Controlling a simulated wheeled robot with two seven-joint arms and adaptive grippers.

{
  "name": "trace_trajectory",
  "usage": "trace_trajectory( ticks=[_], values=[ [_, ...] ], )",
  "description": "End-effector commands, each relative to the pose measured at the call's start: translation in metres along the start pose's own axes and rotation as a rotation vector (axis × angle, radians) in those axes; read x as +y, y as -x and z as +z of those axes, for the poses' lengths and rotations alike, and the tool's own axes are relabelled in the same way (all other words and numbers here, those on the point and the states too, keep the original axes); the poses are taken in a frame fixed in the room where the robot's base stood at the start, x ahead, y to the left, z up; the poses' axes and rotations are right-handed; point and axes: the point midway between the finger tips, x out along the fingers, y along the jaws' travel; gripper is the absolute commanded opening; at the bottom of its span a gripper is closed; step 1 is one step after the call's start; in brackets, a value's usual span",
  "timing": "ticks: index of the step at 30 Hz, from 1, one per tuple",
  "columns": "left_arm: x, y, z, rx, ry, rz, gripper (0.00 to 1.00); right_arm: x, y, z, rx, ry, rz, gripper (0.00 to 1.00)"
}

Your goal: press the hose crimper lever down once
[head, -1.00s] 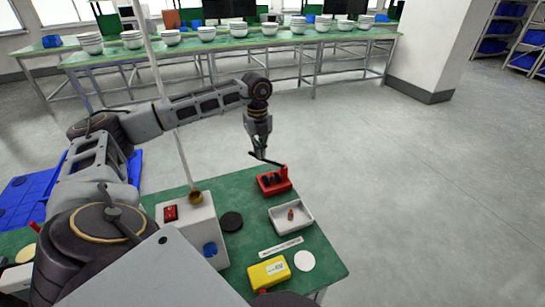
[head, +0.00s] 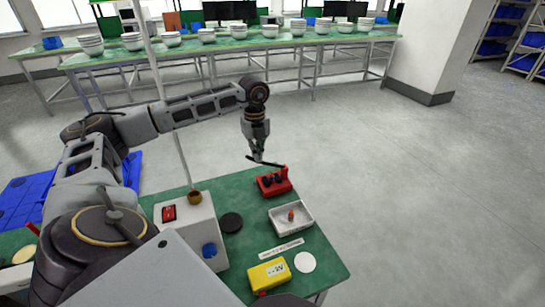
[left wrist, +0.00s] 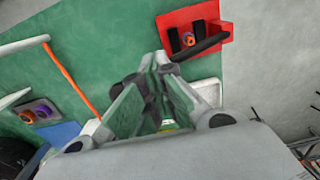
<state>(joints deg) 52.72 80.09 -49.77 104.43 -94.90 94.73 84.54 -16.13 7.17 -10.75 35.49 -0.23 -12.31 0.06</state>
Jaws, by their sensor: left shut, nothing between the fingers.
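The hose crimper is a red base (head: 274,184) with dark blocks, at the far right corner of the green bench. Its black lever (head: 270,163) rises slightly from the base toward the left. My left gripper (head: 258,158) is shut and empty, pointing down at the lever's free end. In the left wrist view the red base (left wrist: 210,29) and black lever (left wrist: 204,46) are at the top, with an orange ring between the dark blocks. The lever end meets my fingertips (left wrist: 163,66) in the picture; whether they touch is unclear. My right gripper is out of view.
On the green bench (head: 248,258) are a white tray (head: 302,225) holding a small orange part, a black disc (head: 231,222), a yellow meter (head: 268,275), a white disc (head: 305,262) and a white box with a red switch (head: 169,212). Open floor lies beyond.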

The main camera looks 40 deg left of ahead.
Motion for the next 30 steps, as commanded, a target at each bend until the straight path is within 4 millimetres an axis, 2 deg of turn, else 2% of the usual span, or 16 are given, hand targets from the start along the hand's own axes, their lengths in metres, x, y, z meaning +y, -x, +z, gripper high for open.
trace_trajectory(
  ticks=[16, 30],
  values=[
    [0.010, -0.016, 0.000, -0.001, 0.001, 0.002, 0.00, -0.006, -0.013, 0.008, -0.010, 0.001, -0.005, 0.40],
    [0.011, -0.018, 0.000, -0.001, 0.001, 0.002, 0.00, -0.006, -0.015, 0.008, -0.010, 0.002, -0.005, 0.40]
  ],
)
